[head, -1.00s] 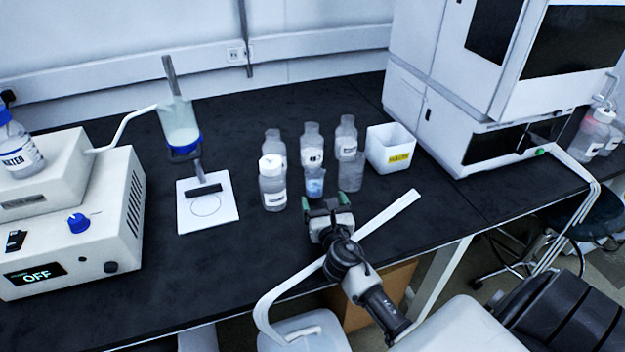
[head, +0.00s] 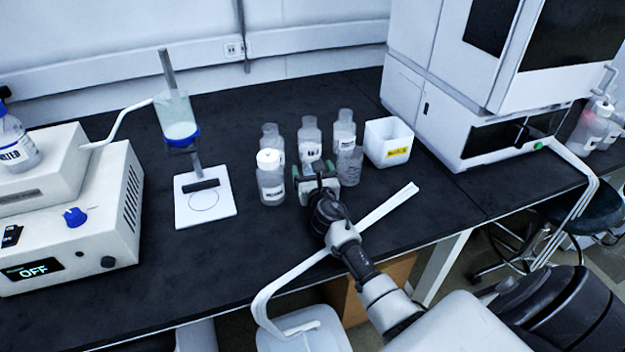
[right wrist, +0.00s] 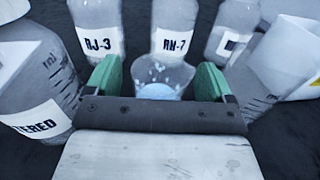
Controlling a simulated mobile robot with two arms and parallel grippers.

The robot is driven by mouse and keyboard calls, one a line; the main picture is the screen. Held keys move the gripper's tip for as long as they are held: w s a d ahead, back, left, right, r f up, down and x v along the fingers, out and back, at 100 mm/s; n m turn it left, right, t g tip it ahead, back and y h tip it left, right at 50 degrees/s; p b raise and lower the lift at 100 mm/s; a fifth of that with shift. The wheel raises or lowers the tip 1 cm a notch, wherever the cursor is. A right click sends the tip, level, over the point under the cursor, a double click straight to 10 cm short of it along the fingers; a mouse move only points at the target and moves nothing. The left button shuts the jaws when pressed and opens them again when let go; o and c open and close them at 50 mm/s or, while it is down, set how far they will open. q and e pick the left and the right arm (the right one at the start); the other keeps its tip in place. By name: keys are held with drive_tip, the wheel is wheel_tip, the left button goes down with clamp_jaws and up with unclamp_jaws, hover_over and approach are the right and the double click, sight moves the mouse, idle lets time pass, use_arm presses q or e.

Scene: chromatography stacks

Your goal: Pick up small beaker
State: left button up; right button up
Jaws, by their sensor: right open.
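The small beaker (right wrist: 160,78) is clear, with pale blue contents, and stands upright on the black bench. In the right wrist view it sits between the two green fingertips of my right gripper (right wrist: 157,84). The right gripper is open, with a finger on either side of the beaker; I cannot tell whether either touches it. In the head view the right gripper (head: 316,174) hides most or all of the beaker. My left gripper is not in view.
A white-capped bottle (head: 271,180) stands close left of my gripper, a larger clear beaker (head: 350,163) close right. Several labelled bottles, including a middle one (head: 309,142), stand behind. A white box (head: 388,142) is further right. The front bench is mostly clear.

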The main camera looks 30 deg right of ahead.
drive_tip(key=c, duration=0.9)
drive_tip(key=shift+c, duration=0.8)
drive_tip(key=shift+r, duration=0.15)
